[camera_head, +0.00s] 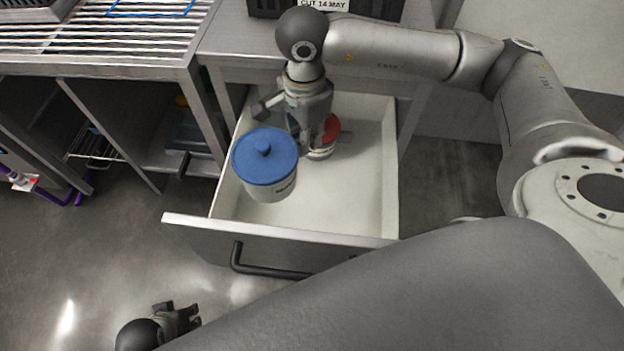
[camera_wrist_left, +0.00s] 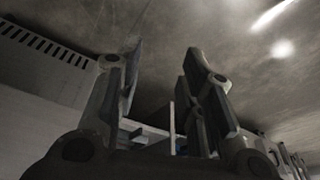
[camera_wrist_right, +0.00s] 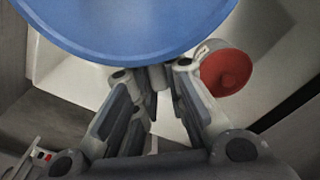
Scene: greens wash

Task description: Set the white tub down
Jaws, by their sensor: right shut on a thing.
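The white tub (camera_head: 272,190) with a blue lid (camera_head: 265,155) is at the left of the open drawer in the head view. Its lid (camera_wrist_right: 120,25) fills the top of the right wrist view. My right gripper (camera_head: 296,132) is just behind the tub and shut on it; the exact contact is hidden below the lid. I cannot tell whether the tub's base touches the drawer floor. My left gripper (camera_head: 186,314) is low at the front left, away from the tub. Its fingers (camera_wrist_left: 160,90) are apart and empty in the left wrist view.
A red-topped white container (camera_head: 328,135) stands in the drawer (camera_head: 340,205) behind and right of the tub. It also shows in the right wrist view (camera_wrist_right: 228,72). The drawer's right and front floor is clear. A slatted metal rack (camera_head: 110,40) is at the left.

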